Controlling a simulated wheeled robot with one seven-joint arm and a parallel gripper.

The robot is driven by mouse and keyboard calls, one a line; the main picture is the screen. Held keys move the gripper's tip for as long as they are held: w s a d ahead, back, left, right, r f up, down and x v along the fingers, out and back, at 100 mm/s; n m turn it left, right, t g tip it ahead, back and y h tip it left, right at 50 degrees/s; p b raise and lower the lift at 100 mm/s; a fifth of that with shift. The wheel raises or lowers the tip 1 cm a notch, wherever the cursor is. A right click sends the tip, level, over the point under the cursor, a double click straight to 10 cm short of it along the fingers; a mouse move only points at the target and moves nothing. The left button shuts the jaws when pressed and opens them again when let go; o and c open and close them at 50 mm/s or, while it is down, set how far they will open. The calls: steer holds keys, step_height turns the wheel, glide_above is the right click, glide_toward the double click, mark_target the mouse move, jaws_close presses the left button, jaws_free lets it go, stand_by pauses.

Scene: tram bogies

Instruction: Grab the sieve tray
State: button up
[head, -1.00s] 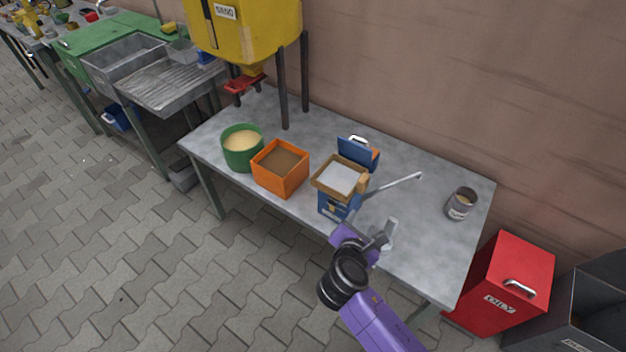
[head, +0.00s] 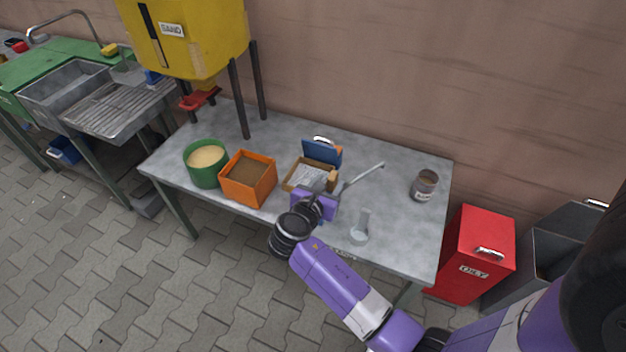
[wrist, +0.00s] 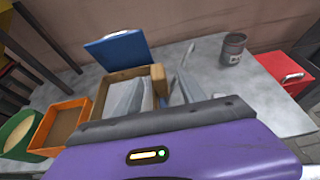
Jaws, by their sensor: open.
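The sieve tray (head: 290,181) is a shallow brown wooden frame with a pale mesh and a tan block at its right side. It sits on a blue device on the grey table, and it also shows in the wrist view (wrist: 102,97). My gripper (head: 324,186) is open at the tray's near right side. In the wrist view, grey fingers (wrist: 159,91) appear on both sides of the tan block, one over the tray and one to its right. I cannot tell whether they touch it. My purple gripper body hides the tray's near edge.
A blue lid (head: 321,152) stands behind the tray. An orange box (head: 248,190) and a green tub (head: 203,178) stand to the left. A grey can (head: 424,186) stands farther right.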

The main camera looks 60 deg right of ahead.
mark_target(330, 180)
steer(key=x, duration=0.4)
steer(key=shift+w+d, duration=0.2)
steer(key=shift+d, duration=0.05)
jaws_close()
